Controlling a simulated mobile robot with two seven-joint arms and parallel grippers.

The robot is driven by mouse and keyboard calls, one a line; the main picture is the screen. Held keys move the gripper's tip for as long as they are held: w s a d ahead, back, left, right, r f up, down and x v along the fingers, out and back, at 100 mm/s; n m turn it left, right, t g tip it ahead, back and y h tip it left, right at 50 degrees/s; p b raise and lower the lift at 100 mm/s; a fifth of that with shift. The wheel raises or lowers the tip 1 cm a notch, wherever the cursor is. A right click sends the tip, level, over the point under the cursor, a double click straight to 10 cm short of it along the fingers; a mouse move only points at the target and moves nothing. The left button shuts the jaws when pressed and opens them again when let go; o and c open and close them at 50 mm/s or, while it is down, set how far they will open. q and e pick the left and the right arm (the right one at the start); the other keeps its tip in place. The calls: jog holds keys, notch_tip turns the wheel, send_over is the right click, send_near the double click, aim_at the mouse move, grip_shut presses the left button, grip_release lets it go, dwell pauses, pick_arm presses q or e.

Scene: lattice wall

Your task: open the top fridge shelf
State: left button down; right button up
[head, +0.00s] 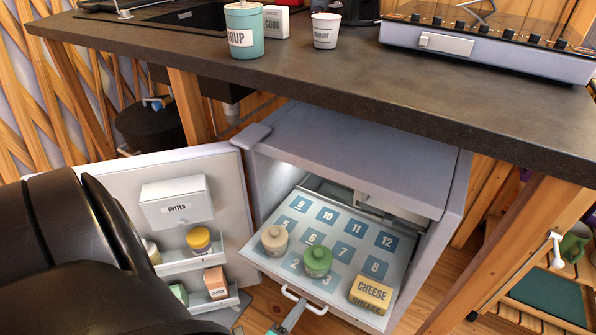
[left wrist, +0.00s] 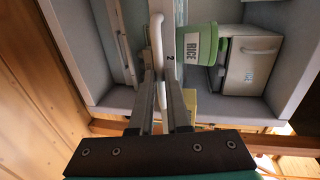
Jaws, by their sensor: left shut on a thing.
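The fridge (head: 350,150) stands under the counter with its door (head: 205,165) swung open to the left. Its top shelf (head: 345,225), marked with numbered blue squares, appears slid forward from the back. A cream jar (head: 274,240), a green jar (head: 317,261) and a cheese block (head: 371,293) rest on it. The shelf's white handle (head: 304,299) is at its front edge. My right gripper is not in view.
The door holds a butter box (head: 176,203) and racks with small items. The dark counter (head: 300,70) overhangs the fridge, with a soup jar (head: 244,30) and a stove (head: 490,42) on it. A wooden leg (head: 510,255) stands right of the fridge. My dark arm covers the lower left.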

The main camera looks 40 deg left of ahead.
pick_arm(q)
jog(key=shift+s+a, duration=0.1)
jog(key=shift+s, duration=0.2)
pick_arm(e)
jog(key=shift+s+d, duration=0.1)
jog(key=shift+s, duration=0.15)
pick_arm(q)
jog(key=c, duration=0.9)
grip_release()
